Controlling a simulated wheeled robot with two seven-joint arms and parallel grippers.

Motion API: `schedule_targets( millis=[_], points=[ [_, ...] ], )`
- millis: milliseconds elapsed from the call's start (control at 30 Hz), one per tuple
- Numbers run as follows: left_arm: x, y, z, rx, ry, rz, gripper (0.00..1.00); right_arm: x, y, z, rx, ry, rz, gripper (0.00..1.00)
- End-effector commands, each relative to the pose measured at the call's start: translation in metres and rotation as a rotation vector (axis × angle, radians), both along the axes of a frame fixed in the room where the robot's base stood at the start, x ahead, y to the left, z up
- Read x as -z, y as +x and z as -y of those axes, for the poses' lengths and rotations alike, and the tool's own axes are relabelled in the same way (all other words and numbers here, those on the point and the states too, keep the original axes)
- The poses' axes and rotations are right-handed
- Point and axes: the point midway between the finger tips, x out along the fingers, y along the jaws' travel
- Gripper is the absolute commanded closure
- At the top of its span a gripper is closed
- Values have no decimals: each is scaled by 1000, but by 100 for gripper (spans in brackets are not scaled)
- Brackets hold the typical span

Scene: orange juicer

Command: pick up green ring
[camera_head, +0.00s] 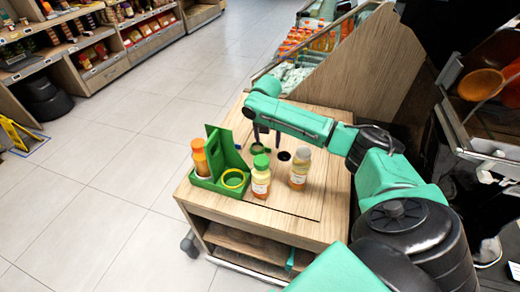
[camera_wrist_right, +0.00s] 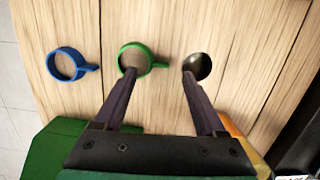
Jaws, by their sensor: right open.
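The green ring (camera_wrist_right: 121,48) lies on the wooden table top, with its short handle pointing right in the right wrist view. It also shows in the head view (camera_head: 258,149), behind the green-capped bottle. My right gripper (camera_wrist_right: 161,72) is open and empty over the table, pointing down in the head view (camera_head: 266,134). In the wrist view, its left fingertip overlaps the ring's lower right edge, near the handle. The right fingertip is beside a dark round hole (camera_wrist_right: 197,66). I cannot tell whether the finger touches the ring. My left gripper is not in view.
A blue ring (camera_wrist_right: 66,64) lies left of the green one. A green carrier (camera_head: 222,165) holds an orange-capped bottle (camera_head: 199,157) and a yellow ring (camera_head: 234,179). A green-capped bottle (camera_head: 261,177) and another bottle (camera_head: 299,169) stand close by. A wooden panel (camera_head: 365,65) rises behind.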

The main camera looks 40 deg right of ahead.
Motion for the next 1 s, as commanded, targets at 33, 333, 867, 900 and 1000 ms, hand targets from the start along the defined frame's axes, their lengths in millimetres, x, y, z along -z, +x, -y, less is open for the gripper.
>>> schedule_targets(
  millis=[33,333,867,900,1000],
  points=[
    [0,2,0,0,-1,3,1,11,3,1,0,1,-3,28],
    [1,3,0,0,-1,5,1,34,6,5,-1,-1,0,28],
    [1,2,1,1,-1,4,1,34,6,5,-1,0,0,100],
    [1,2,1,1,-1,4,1,34,6,5,-1,0,0,100],
    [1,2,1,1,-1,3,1,32,6,5,-1,0,0,100]
  ],
)
